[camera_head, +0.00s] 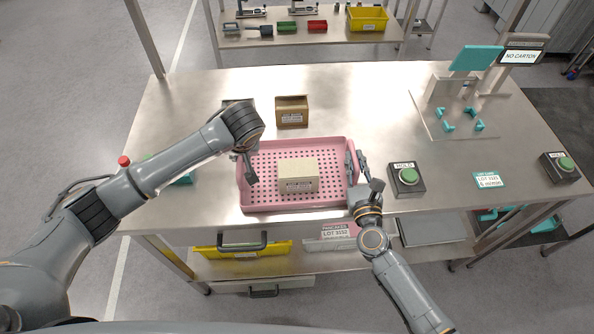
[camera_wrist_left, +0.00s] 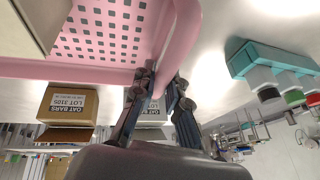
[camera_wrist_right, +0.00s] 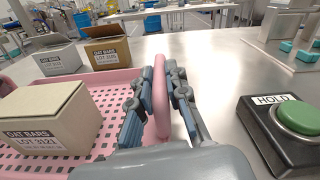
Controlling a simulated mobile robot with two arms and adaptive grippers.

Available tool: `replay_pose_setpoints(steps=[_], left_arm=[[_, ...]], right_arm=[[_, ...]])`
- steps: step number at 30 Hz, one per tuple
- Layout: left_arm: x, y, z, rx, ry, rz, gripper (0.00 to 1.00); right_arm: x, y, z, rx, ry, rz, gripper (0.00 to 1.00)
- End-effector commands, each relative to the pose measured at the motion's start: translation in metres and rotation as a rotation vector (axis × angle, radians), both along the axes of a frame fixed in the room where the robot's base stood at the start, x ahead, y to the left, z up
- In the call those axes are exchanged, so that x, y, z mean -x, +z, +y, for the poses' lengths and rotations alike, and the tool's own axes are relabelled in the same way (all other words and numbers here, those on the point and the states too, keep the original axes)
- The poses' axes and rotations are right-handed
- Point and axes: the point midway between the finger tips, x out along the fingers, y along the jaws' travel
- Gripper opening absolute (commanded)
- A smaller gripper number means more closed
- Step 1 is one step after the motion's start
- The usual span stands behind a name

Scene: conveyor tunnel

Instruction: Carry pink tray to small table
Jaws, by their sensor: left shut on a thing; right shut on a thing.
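The pink tray (camera_head: 270,205) is a perforated tray with a raised rim near the front middle of the steel table. A cream carton (camera_head: 298,176) labelled oat bars stands in it; in the right wrist view the carton (camera_wrist_right: 45,120) reads LOT 3121. My left gripper (camera_head: 249,172) is at the tray's left side; in the left wrist view its fingers (camera_wrist_left: 158,95) are shut on the pink rim. My right gripper (camera_head: 353,170) is at the right side; in the right wrist view its fingers (camera_wrist_right: 160,95) are shut on the upright pink rim. I cannot tell whether the tray touches the table.
A brown carton (camera_head: 292,111) stands just behind the tray. A HOLD button box (camera_head: 407,180) is close to the right of my right gripper. A teal fixture (camera_head: 462,122) is at the back right. Another table (camera_head: 310,47) with a yellow bin (camera_head: 367,18) is behind.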

Motion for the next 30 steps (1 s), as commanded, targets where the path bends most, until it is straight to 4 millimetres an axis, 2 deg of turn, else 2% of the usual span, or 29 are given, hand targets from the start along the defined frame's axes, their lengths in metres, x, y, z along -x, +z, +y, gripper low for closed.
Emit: replay_pose_setpoints(steps=[8, 21, 30], left_arm=[[-0.001, 0.007, 0.001, -0.003, 0.002, -0.004, 0.0], [-0.002, 0.048, 0.002, -0.003, 0.003, -0.005, 0.0], [-0.002, 0.052, 0.002, -0.003, 0.004, -0.006, 0.0]], right_arm=[[0.0, 0.007, 0.0, 0.003, 0.002, -0.002, 0.0], [0.001, 0.046, 0.0, 0.005, 0.004, 0.0, 0.0], [0.001, 0.05, 0.0, 0.005, 0.004, 0.001, 0.0]])
